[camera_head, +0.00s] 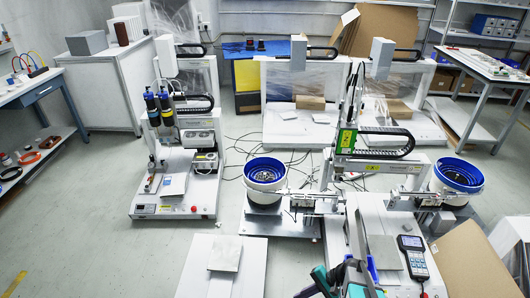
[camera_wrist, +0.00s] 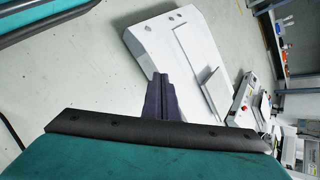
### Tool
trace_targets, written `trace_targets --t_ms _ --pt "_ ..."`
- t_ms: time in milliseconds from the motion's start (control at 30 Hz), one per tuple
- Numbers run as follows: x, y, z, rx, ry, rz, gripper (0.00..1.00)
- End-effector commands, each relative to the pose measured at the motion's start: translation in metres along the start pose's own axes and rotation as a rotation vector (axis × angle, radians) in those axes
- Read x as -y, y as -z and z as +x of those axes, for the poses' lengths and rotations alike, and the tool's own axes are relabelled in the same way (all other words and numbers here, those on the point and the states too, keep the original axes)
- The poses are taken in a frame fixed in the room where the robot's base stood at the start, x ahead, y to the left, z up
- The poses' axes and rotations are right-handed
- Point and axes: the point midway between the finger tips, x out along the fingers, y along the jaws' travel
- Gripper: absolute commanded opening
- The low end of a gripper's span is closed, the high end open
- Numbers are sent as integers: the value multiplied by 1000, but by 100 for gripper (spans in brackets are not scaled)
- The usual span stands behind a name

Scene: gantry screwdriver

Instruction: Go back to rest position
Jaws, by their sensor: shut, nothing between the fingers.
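My gripper (camera_wrist: 160,95) shows in the wrist view as two dark fingers pressed together, with nothing between them. It points toward a white board-like table (camera_wrist: 168,38) and appears apart from it. In the head view part of my teal and grey arm (camera_head: 345,278) shows at the bottom edge, right of centre. The fingertips cannot be made out there.
A gantry screwdriver station (camera_head: 348,140) stands behind my arm, with blue feeder bowls (camera_head: 265,172) and (camera_head: 459,174). A teach pendant (camera_head: 413,256) lies at right. Another station (camera_head: 172,183) stands left. A white table (camera_head: 192,268) is at bottom left. Grey floor (camera_head: 75,215) is clear at left.

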Motion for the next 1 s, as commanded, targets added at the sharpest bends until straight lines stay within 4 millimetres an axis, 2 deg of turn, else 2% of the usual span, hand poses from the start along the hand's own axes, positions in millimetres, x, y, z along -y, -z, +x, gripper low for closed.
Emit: trace_targets --t_ms 33,100,300,500,700,800,1000 --pt "4 -25 1 18 -44 -23 0" --pt "1 -48 7 37 -106 -53 0" --pt "-15 -112 15 88 -293 -152 0" --pt "-42 -165 5 120 -493 -261 0" --pt "-75 -191 -16 124 -667 -352 0" --pt "-93 -193 -29 114 -739 -383 0" --pt "-110 -189 -53 90 -848 -440 0"
